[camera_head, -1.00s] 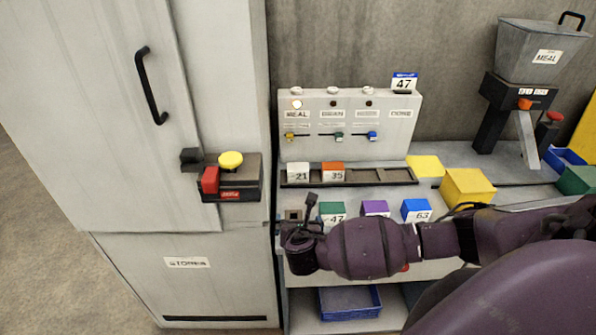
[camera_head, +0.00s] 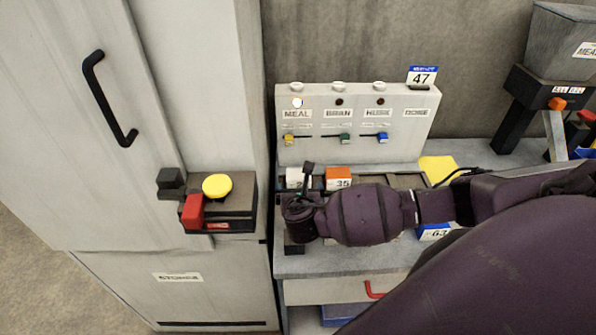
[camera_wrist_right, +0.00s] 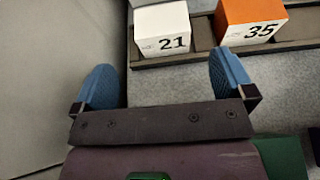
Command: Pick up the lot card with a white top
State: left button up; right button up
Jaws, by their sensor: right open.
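The white-topped lot card (camera_wrist_right: 163,30), marked 21, sits in a dark slotted rack beside an orange-topped card (camera_wrist_right: 250,22) marked 35. In the head view the white card (camera_head: 293,177) is partly hidden behind my right wrist; the orange card (camera_head: 339,174) shows to its right. My right gripper (camera_wrist_right: 166,80) is open and empty, its two blue fingertips apart. In the wrist view the white card lies ahead of the fingers, between their lines and not touching them. My left gripper is not in view.
The rack's front edge (camera_wrist_right: 200,55) runs ahead of the fingers. A green block (camera_wrist_right: 282,158) is at the lower right. A grey cabinet with a yellow button (camera_head: 217,186) stands left. A panel (camera_head: 355,155) with knobs rises behind the rack.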

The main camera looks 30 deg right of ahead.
aim_at(299, 181)
jog(key=x, duration=0.4)
jog(key=shift+w+d, duration=0.15)
jog(key=shift+w, duration=0.05)
jog(key=shift+f+x, duration=0.15)
jog(key=shift+x, duration=1.4)
jog(key=shift+f+x, duration=0.15)
jog(key=shift+x, duration=1.4)
jog(key=shift+s, duration=0.15)
jog(key=c, duration=0.9)
